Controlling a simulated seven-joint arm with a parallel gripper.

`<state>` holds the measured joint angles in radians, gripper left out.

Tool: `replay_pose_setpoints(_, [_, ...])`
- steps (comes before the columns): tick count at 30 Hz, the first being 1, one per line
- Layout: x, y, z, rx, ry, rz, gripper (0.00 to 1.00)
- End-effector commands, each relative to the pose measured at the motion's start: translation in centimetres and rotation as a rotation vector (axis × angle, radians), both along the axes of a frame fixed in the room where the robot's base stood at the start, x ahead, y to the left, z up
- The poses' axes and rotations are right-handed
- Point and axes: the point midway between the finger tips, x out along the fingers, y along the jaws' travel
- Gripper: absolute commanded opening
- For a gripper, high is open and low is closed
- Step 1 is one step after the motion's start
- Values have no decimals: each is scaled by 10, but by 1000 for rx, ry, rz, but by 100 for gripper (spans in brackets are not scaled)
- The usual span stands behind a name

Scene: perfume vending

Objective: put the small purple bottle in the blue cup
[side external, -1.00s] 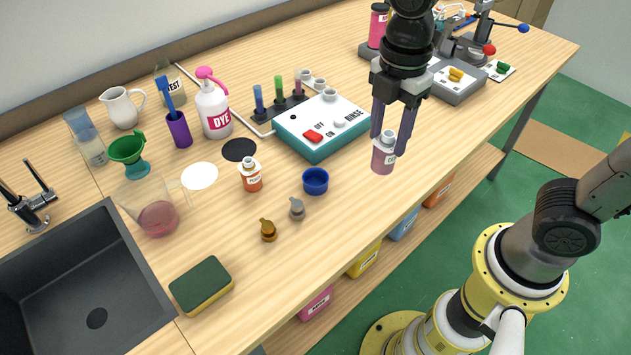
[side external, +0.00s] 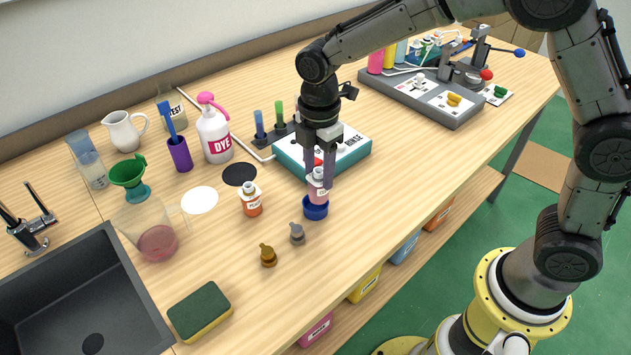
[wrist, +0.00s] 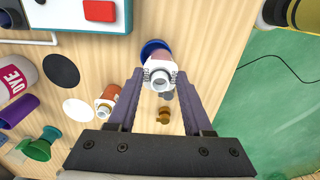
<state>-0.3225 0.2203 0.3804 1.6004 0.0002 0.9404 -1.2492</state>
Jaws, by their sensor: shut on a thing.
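The small purple bottle (side external: 319,190), pinkish-purple with a white neck, is upright between the fingers of my gripper (side external: 320,176). My gripper is shut on it. The small blue cup (side external: 315,212) stands on the table right under the bottle. The bottle's lower end overlaps the cup's opening; I cannot tell how far inside it is. In the wrist view the bottle (wrist: 158,68) sits between my fingertips (wrist: 159,77), and the blue cup's rim (wrist: 150,46) shows behind its base, partly hidden.
An orange-labelled bottle (side external: 251,202) stands left of the cup. A grey stopper (side external: 297,235) and a brown stopper (side external: 268,256) are in front. The teal-and-white rinse machine (side external: 350,150) is close behind my gripper. The table right of the cup is clear.

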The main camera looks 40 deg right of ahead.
Motion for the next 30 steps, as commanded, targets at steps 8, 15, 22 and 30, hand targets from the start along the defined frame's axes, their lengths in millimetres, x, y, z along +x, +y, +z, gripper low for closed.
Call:
replay_pose_setpoints(8, [6, 2, -32, -1, 4, 0, 0])
replay_pose_setpoints(15, [7, 2, -39, 0, 0, 0, 0])
replay_pose_setpoints(22, [7, 2, -43, 0, 1, 0, 0])
replay_pose_setpoints(30, [7, 2, -43, 0, 1, 0, 80])
